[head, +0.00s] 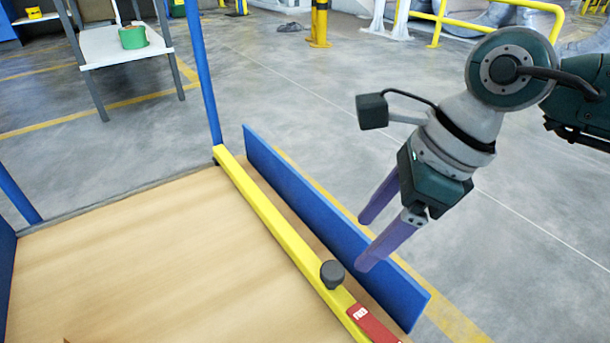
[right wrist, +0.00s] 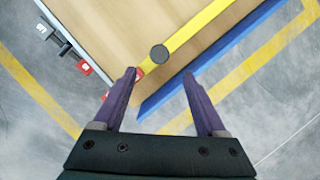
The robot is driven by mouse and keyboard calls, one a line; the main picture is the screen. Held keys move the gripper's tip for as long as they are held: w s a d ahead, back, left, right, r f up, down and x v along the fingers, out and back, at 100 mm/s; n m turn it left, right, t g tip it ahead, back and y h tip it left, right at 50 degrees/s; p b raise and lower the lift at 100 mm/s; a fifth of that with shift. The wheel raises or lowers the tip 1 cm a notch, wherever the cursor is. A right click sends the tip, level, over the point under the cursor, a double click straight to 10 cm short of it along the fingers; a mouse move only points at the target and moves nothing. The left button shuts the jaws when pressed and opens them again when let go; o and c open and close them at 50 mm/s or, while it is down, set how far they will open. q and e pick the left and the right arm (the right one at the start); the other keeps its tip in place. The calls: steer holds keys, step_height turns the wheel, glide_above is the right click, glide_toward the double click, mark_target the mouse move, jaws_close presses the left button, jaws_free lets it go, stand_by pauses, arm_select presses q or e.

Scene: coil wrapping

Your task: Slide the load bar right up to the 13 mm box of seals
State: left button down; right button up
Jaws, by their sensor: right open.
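The load bar (head: 265,208) is a long yellow bar lying along the right side of a wooden deck (head: 150,250), with a black knob (head: 332,274) on top. A red piece with white print (head: 372,325) sits at its near end; I cannot tell whether it is part of the bar. My right gripper (head: 361,244) is open and empty, above and right of the bar, fingers slanting down-left. In the right wrist view, the knob (right wrist: 159,53) shows beyond and between the open fingertips (right wrist: 159,73). I cannot pick out the 13 mm box of seals for certain. My left gripper is out of view.
A blue side board (head: 330,225) runs beside the bar, under my right fingers. A blue post (head: 203,75) stands at the deck's far corner. A table (head: 115,45) with a green container (head: 133,36) stands at back left. The visible deck is mostly bare.

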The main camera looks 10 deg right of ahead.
mark_target(334, 270)
steer(key=b+x, duration=0.5)
steer(key=x, duration=0.3)
steer(key=shift+w+a+f, duration=0.1)
steer(key=shift+a+f, duration=0.2)
steer(key=c, duration=1)
jaws_close()
